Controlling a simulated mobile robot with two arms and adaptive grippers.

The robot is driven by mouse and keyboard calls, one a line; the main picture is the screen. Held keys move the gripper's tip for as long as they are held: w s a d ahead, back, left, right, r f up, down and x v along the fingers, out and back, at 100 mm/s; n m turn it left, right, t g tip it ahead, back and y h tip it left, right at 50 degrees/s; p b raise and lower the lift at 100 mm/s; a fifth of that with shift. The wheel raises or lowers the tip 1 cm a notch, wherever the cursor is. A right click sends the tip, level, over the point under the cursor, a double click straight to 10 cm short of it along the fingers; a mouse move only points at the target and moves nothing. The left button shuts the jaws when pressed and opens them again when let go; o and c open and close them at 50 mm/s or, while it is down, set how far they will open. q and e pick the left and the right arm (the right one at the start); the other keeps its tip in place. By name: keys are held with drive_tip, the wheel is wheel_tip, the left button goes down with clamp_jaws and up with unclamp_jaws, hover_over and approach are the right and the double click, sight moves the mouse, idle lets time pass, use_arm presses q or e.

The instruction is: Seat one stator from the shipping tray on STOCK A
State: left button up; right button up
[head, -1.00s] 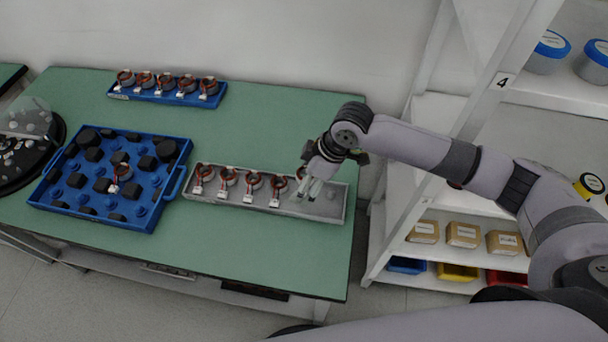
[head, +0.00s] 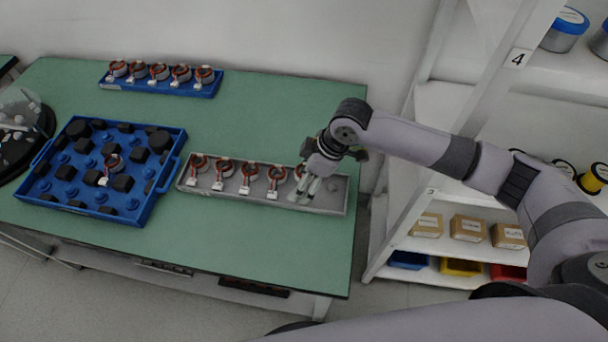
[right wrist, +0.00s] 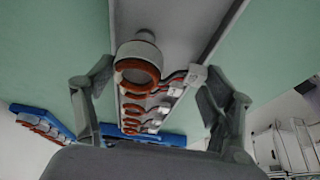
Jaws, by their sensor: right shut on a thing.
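A long grey tray (head: 331,197) on the green table holds a row of stators with orange-red windings and white connectors, such as this stator (head: 245,178). My right gripper (head: 305,188) is low over the right part of this tray. It is shut on the stator at the right end of the row (right wrist: 137,72), which shows between its fingers in the right wrist view. I cannot tell whether this stator touches the tray floor. A blue tray (head: 148,208) at the left holds one stator (head: 112,162) among black blocks and blue posts. My left gripper is out of view.
A narrow blue tray (head: 203,93) at the back holds several stators in a row. A white shelf (head: 437,245) with boxes and bins stands right of the table. A dark round fixture (head: 20,145) is at the far left. The table front is clear.

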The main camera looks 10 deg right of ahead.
drive_tip(key=shift+f, duration=0.9)
drive_tip(key=o, duration=1.1)
drive_tip(key=shift+r, duration=0.15)
drive_tip(key=shift+r+p, duration=2.4)
drive_tip(key=shift+p, duration=0.2)
drive_tip(key=shift+o, duration=0.5)
drive_tip(key=shift+o, duration=0.7)
